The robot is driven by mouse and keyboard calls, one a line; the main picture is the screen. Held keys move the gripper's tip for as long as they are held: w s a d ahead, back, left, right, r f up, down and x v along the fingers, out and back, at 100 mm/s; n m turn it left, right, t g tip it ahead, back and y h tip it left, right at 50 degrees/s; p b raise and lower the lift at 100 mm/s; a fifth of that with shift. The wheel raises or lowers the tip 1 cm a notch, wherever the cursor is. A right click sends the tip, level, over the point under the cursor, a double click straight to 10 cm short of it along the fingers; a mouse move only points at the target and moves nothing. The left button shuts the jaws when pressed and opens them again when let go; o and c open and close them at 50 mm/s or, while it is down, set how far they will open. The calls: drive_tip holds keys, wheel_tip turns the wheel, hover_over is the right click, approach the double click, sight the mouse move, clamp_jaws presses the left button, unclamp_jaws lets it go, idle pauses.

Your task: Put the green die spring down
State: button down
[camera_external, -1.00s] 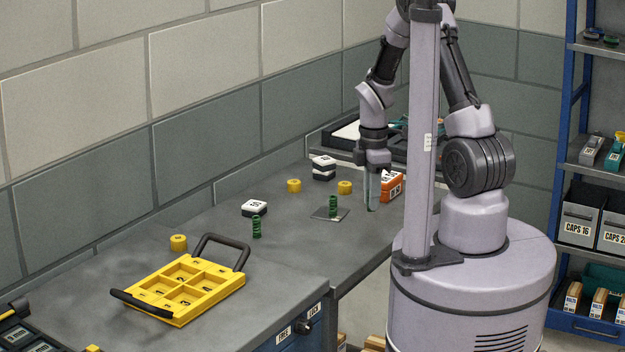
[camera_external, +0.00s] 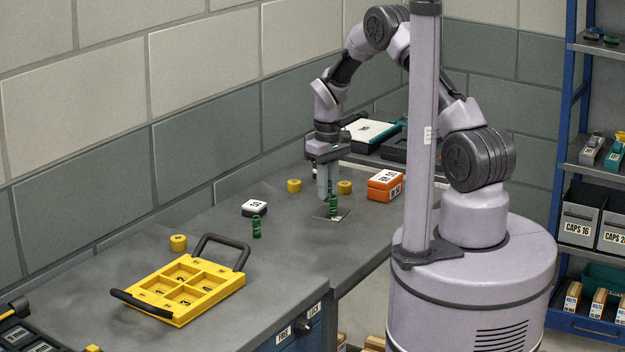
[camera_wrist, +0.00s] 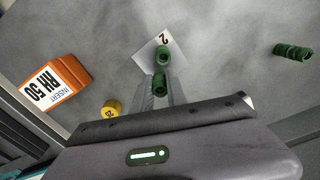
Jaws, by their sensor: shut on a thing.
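My gripper (camera_external: 328,192) is shut on a green die spring (camera_wrist: 159,83), which stands upright between the fingers. In the wrist view a second green spring (camera_wrist: 166,55) stands on a light square plate marked 2 (camera_wrist: 153,46). In the external view this plate (camera_external: 344,213) lies on the bench and the held spring shows just above the standing one (camera_external: 333,210). I cannot tell whether the two springs touch.
A white-topped block (camera_external: 254,208) and a yellow compartment tray (camera_external: 183,316) are left. Bare bench (camera_external: 290,240) lies in front of the plate.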

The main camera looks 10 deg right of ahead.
wheel_tip(320, 180, down, 2)
drive_tip(key=shift+f, duration=0.15)
drive_tip(key=shift+f, duration=0.15)
drive_tip(key=c, duration=1.3)
unclamp_jaws()
